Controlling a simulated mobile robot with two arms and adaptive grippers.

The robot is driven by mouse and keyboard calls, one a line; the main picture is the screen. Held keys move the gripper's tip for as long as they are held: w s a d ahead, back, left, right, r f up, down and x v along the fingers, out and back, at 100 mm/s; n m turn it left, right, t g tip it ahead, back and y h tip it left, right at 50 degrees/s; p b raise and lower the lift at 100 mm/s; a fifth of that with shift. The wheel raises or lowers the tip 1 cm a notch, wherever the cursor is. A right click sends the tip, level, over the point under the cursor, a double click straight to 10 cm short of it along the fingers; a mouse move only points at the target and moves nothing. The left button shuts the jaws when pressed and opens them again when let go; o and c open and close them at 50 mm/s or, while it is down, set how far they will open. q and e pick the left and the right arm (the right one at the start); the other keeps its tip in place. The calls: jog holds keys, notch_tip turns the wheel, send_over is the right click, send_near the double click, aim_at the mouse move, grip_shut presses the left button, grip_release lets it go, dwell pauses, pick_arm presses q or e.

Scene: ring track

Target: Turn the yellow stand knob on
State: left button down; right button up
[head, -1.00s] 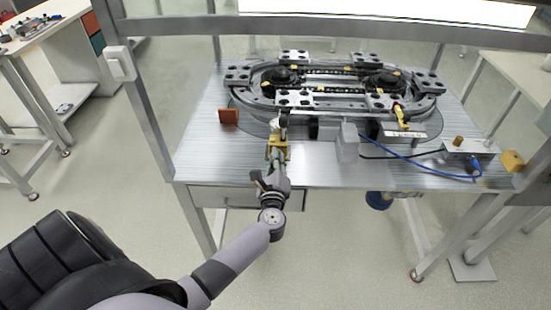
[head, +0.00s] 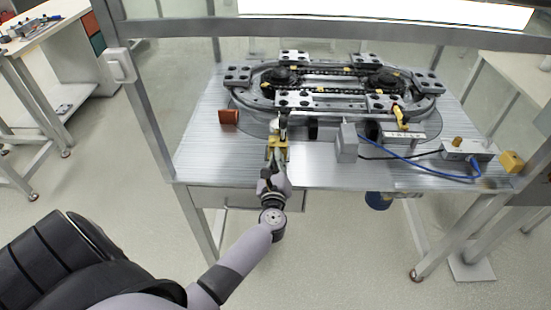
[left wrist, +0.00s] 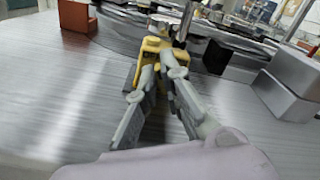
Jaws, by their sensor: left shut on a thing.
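The yellow stand knob (head: 278,141) is at the front of the ring track, below a thin upright metal post. In the left wrist view it is a yellow forked piece (left wrist: 153,47) at the upper middle. My left gripper (head: 276,156) reaches it from the table's front edge. In the left wrist view the gripper's grey fingers (left wrist: 161,76) come together at the yellow piece and are shut on it. The fingertips partly cover the contact. My right gripper is in neither view.
A red-brown block (head: 229,117) stands left of the knob, a grey box (head: 347,143) right. A blue cable (head: 425,167) runs to a switch box (head: 468,149). Frame posts flank the table.

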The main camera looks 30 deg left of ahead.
pick_arm(q)
jog(key=m, duration=0.3)
jog(key=m+p, duration=0.1)
jog(key=m, duration=0.2)
jog(key=shift+w+d, duration=0.1)
jog(key=shift+d, duration=0.1)
jog(key=m+p, duration=0.1)
jog(key=m, duration=0.5)
jog(key=shift+w+d+f+m+p, duration=0.1)
jog(key=shift+d+m+p, duration=0.1)
jog(key=shift+m+p, duration=0.15)
jog(key=c, duration=1.7)
grip_release()
